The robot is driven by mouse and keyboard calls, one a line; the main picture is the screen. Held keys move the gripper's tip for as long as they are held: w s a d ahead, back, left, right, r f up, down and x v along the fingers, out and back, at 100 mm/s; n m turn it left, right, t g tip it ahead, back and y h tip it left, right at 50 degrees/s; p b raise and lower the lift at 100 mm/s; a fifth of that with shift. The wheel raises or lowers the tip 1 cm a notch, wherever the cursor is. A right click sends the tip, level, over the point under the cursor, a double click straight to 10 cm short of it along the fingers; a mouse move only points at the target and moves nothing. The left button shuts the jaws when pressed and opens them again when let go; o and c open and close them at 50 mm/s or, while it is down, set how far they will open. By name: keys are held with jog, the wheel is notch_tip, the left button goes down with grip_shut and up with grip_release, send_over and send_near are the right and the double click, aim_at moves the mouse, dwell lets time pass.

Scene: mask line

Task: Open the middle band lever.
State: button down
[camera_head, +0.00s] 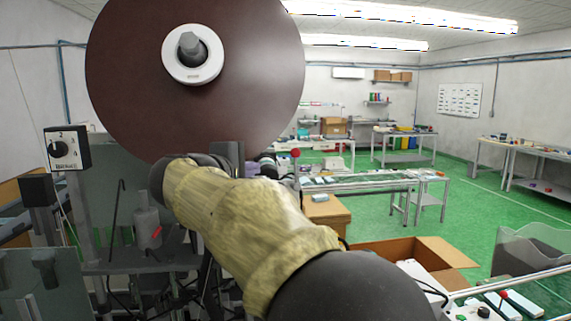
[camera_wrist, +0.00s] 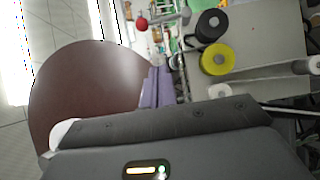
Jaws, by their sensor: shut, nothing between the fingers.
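A lever with a red ball knob (camera_head: 295,153) shows just right of my arm's far end in the head view. A red ball knob (camera_wrist: 141,24) also shows at the top of the wrist view, beside a grey bar. I cannot tell for sure which is the middle band lever. My gripper's lavender fingers (camera_wrist: 154,88) are together and empty in the wrist view, pointing toward the knob and apart from it. In the head view my arm mostly hides the gripper.
A large brown disc (camera_head: 125,75) stands close on the left; it also fills the wrist view's left (camera_wrist: 75,100). A black roll (camera_wrist: 212,25) and a yellow roll (camera_wrist: 219,58) lie right of the fingers. An open cardboard box (camera_head: 445,252) is at lower right.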

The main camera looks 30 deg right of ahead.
aim_at(296, 170)
jog(key=w+d+p, duration=0.1)
jog(key=d, duration=0.2)
jog(key=w+d+f+p, duration=0.1)
jog(key=w+d+p, duration=0.1)
jog(key=d, duration=0.2)
jog(key=w+d+p, duration=0.1)
jog(key=w+d, duration=0.1)
jog(key=d, duration=0.1)
jog(key=shift+d+f+p, duration=0.15)
jog(key=shift+f+p, duration=0.05)
jog(key=shift+p, duration=0.15)
jog(key=shift+d, duration=0.15)
jog(key=shift+w+f, duration=0.1)
